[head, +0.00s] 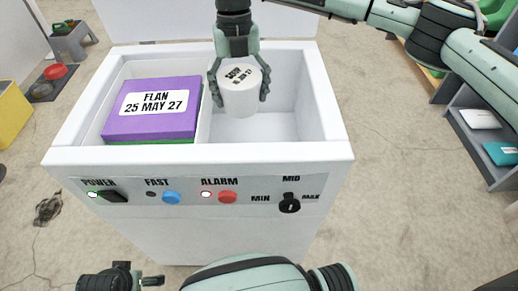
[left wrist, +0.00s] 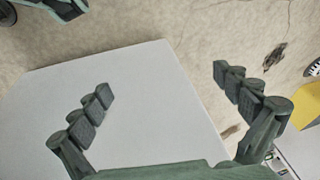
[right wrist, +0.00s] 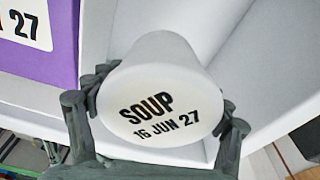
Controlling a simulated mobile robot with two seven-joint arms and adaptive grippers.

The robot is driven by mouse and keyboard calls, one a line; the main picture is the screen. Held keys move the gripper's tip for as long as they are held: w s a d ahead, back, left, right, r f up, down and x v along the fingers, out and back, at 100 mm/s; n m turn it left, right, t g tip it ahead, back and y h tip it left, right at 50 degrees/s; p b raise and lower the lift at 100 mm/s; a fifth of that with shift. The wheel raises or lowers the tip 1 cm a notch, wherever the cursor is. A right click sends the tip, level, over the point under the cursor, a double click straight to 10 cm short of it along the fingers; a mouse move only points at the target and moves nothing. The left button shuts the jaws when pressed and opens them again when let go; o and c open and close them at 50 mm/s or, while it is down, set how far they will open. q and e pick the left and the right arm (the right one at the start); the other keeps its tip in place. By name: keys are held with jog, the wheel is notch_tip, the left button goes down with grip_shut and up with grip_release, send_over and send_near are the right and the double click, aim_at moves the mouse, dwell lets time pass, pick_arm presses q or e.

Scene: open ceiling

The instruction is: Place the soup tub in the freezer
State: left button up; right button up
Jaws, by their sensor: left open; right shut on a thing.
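The soup tub (head: 240,98) is a white round tub with its labelled end, "SOUP 16 JUN 27", facing up in the head view. My right gripper (head: 239,84) is shut around its sides. The tub is over or within the right compartment of the white chest freezer (head: 205,156), beside the divider; whether it touches the floor I cannot tell. The tub (right wrist: 160,85) fills the middle of the right wrist view, between the fingers. My left gripper (left wrist: 168,105) is open and empty, with a pale flat surface and the floor beyond it.
A purple box (head: 152,122) labelled "FLAN 25 MAY 27" lies on a green item in the left compartment. The right compartment shows bare room around the tub. Front controls include a black dial (head: 290,202). A grey shelf (head: 490,140) stands at right.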

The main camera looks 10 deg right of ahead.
jog(key=d+f+m, duration=0.1)
jog(key=f+m, duration=0.3)
jog(key=m, duration=0.1)
jog(key=d+f+m+t+y, duration=0.1)
jog(key=f+m, duration=0.4)
jog(key=d+f+m+p, duration=0.1)
jog(key=f+m, duration=0.4)
jog(key=shift+w+d+m+y, duration=0.3)
jog(key=shift+w+d+y, duration=0.1)
pick_arm(q)
jog(key=shift+s+d+f, duration=0.1)
jog(key=shift+s+f, duration=0.05)
jog(key=shift+f, duration=0.6)
jog(key=shift+s+f, duration=0.1)
jog(key=shift+f, duration=0.6)
pick_arm(e)
jog(key=shift+f, duration=2.2)
jog(key=shift+f, duration=0.1)
jog(key=o, duration=1.6)
pick_arm(q)
jog(key=shift+r, duration=0.15)
